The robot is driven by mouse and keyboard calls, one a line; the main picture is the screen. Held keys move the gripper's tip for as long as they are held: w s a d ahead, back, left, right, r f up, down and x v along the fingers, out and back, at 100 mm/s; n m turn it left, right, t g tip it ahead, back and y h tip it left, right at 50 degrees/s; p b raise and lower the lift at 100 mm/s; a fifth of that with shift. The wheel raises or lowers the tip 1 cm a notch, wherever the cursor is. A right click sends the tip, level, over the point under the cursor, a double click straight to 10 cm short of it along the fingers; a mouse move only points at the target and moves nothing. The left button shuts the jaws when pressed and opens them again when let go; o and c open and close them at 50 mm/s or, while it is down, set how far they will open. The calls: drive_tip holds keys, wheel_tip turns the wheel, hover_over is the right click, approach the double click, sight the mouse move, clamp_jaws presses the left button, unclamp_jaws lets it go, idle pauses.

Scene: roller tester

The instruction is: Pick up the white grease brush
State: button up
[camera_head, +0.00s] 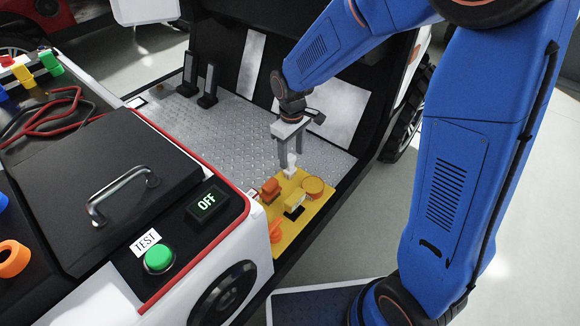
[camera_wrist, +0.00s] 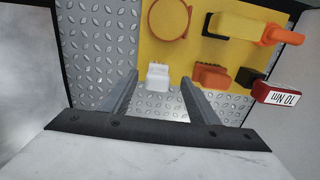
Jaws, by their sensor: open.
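The white grease brush (camera_wrist: 157,77) shows in the wrist view, small and blocky with a notched edge, at the edge of a yellow board (camera_wrist: 215,62). In the camera_head view, the white brush (camera_head: 290,171) is at the far edge of the same board (camera_head: 318,210), just under my gripper (camera_head: 290,158). My gripper (camera_wrist: 160,80) is open, with one finger on each side of the brush in the wrist view. I see no finger touching it, and cannot tell the exact height gap.
On the board are an orange round item (camera_head: 313,186), an orange block (camera_head: 270,188), a yellow-and-black tool (camera_head: 294,203) and another orange item (camera_head: 277,229). The metal tread floor (camera_head: 215,130) behind is mostly clear.

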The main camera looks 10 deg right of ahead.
sight(290, 166)
drive_tip(key=shift+w+a+f, duration=0.1)
drive_tip(key=shift+w+f, duration=0.05)
drive_tip(key=shift+f, duration=1)
drive_tip(key=shift+w+a+f, duration=0.1)
drive_tip(key=shift+w+f, duration=0.05)
drive_tip(key=shift+f, duration=1.05)
drive_tip(key=shift+w+a+f, duration=0.1)
drive_tip(key=shift+w+f, duration=0.05)
drive_tip(key=shift+f, duration=1)
drive_tip(key=c, duration=1.1)
